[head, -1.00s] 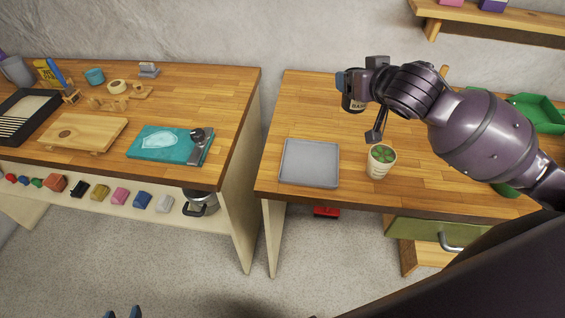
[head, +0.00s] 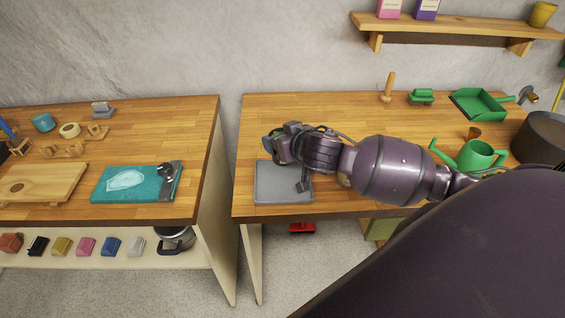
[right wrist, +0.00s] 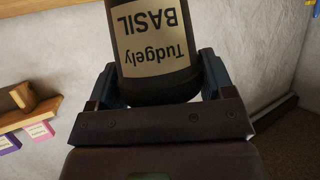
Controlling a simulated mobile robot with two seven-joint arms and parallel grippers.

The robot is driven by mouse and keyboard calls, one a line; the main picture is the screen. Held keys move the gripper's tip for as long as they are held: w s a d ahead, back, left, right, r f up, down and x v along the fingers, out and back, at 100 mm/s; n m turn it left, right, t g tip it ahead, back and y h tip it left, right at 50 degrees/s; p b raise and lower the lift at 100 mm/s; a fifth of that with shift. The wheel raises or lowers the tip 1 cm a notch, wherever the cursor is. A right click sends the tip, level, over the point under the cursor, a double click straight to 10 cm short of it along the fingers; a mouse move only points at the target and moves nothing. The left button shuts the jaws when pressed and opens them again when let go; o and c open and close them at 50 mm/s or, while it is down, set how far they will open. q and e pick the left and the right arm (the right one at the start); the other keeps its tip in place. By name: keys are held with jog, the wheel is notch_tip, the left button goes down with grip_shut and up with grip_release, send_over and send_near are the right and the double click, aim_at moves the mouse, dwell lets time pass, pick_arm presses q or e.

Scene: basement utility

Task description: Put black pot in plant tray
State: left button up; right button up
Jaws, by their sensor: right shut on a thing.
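The black pot (right wrist: 150,45) has a tan "Tudgely BASIL" label, which appears upside down in the right wrist view. My right gripper (right wrist: 157,82) is shut on the pot, with one finger on each side of it. In the head view my right gripper (head: 284,162) is over the grey square plant tray (head: 283,194) near the left end of the right workbench. There the pot is mostly hidden by the gripper, and I cannot tell how high above the tray it is. My left gripper is not in view.
A green watering can (head: 478,156) and green dustpan (head: 479,104) stand farther right. A gap separates this bench from the left bench with its teal mat (head: 130,184).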

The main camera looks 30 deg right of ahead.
jog(key=shift+f, duration=4.1)
jog(key=shift+f, duration=0.1)
jog(key=o, duration=1.1)
jog(key=v, duration=1.2)
jog(key=shift+b, duration=0.3)
